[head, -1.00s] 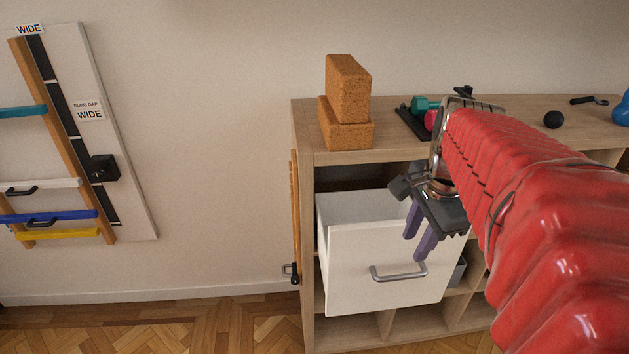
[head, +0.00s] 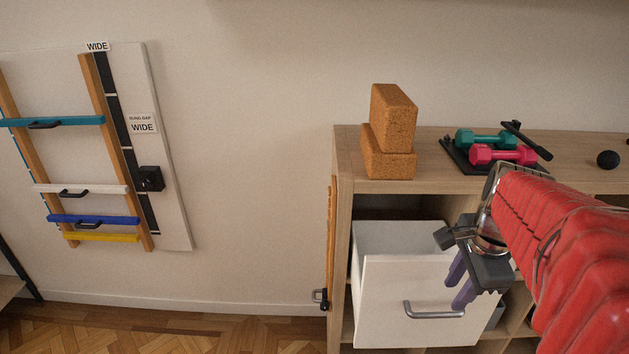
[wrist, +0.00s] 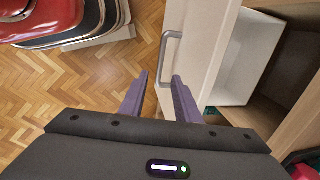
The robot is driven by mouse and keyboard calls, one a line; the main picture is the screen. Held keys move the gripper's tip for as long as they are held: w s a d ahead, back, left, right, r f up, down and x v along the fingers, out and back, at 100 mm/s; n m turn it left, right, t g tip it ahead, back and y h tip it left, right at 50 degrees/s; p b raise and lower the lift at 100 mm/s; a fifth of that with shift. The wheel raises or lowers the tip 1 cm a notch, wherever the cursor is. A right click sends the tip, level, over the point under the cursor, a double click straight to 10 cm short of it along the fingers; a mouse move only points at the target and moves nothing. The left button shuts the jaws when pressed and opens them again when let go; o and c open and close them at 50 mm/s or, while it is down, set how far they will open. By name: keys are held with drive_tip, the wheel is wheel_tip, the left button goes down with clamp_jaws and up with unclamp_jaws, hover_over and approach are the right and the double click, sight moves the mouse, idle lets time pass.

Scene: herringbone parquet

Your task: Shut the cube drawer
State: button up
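The cube drawer is a white box (head: 405,290) with a grey bar handle (head: 434,312), pulled out of the left column of the wooden cube shelf (head: 342,200). In the wrist view, its front panel (wrist: 207,60) and handle (wrist: 168,56) lie ahead of the fingers, with the drawer's inside to the right. My gripper (head: 455,293) is open and empty, its two purple fingers spread. It is at the drawer's front near the right end of the handle. The handle lies roughly ahead of the gap between the fingers (wrist: 160,88). I cannot tell whether they touch the drawer.
Cork blocks (head: 390,135) are stacked on the shelf top, beside teal and pink dumbbells (head: 498,150) and a black ball (head: 608,159). A ladder-like rung board (head: 105,150) hangs on the left wall. Parquet (head: 200,330) is clear left of the shelf.

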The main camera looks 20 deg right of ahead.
sight(441, 314)
drive_tip(key=f, duration=0.3)
drive_tip(key=w+f, duration=0.1)
drive_tip(key=f, duration=0.4)
drive_tip(key=shift+w+d+f, duration=0.25)
drive_tip(key=shift+w+f, duration=0.1)
drive_tip(key=shift+f, duration=0.05)
drive_tip(key=shift+c, duration=0.2)
clamp_jaws()
